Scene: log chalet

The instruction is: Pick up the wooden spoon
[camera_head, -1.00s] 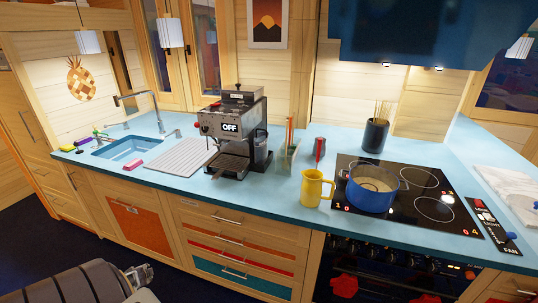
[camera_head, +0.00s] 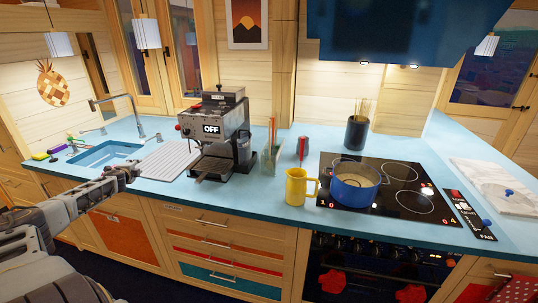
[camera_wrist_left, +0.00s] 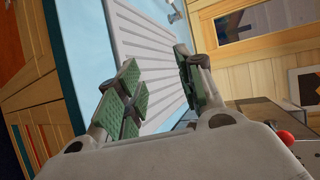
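I cannot make out a wooden spoon for certain in either view. A clear container (camera_head: 270,160) with thin upright reddish and green items stands right of the coffee machine. A black cup (camera_head: 356,133) with thin light sticks stands behind the stove; the sticks are too small to identify. My left gripper (camera_head: 122,174) is over the counter's front edge near the sink and drainboard. In the left wrist view the green-padded fingers of the left gripper (camera_wrist_left: 158,92) are apart with nothing between them. My right gripper is not in view.
The coffee machine (camera_head: 214,140) stands right of the ribbed drainboard (camera_head: 166,162). A yellow mug (camera_head: 296,187) and a blue pot (camera_head: 355,188) on the black cooktop (camera_head: 405,201) are farther right. The sink (camera_head: 98,157) is at left.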

